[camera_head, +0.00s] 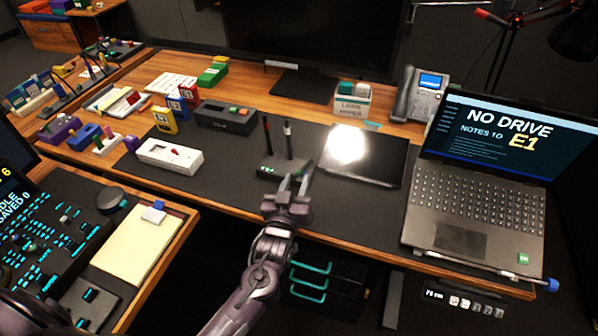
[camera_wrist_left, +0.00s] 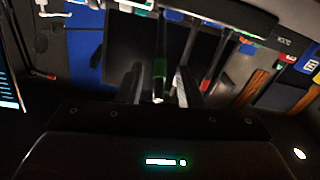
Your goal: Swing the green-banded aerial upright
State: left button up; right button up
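The left aerial (camera_head: 267,135) has a reddish band; the right aerial (camera_head: 288,138) has a pale tip. In the left wrist view the green-banded aerial (camera_wrist_left: 161,65) appears between my open fingers, with a gap on both sides; I cannot tell how deep it sits. The red-banded aerial (camera_wrist_left: 209,75) is to its right there. My left gripper (camera_head: 293,182) is open at the box's front right, hiding part of it. My right gripper is not in view.
A black pad (camera_head: 380,172) with a bright glare lies right of the box, and a laptop (camera_head: 478,200) stands farther right. A white switch box (camera_head: 170,156) and a dark box (camera_head: 226,116) are to the left. Bare mat lies between.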

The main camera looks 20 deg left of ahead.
aim_at(299, 171)
pick_arm(q)
jog(key=shift+w+a, duration=0.1)
jog(key=shift+w, duration=1.75)
grip_shut()
